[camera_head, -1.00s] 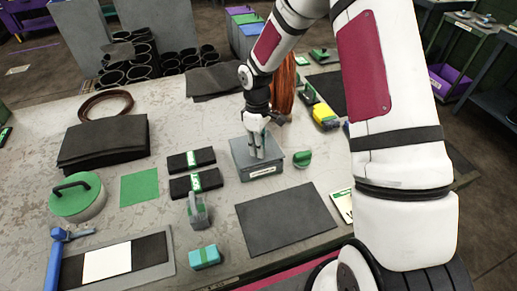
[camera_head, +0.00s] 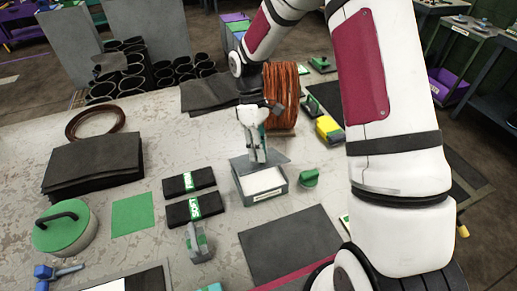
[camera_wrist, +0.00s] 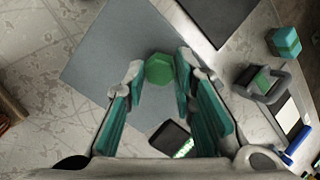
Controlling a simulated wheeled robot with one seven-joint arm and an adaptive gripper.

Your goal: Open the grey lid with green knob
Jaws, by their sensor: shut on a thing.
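The grey lid (camera_wrist: 100,58) fills much of the wrist view, with its green knob (camera_wrist: 160,68) near its middle. My gripper (camera_wrist: 157,78) is shut on the knob, one fingertip on each side. In the head view my gripper (camera_head: 257,157) points down over the far part of the small grey box (camera_head: 263,195). The lid (camera_head: 279,158) shows there beside the fingers, raised off the box and apart from its front rim. The box is open at the front and pale inside. The knob is hidden by the fingers in the head view.
A green round piece (camera_head: 309,178) stands right of the box. Black packs with green labels (camera_head: 189,182) lie left. A dark sheet (camera_head: 290,243) lies in front and a copper coil (camera_head: 283,95) stands behind. Bare table shows between the packs and the box.

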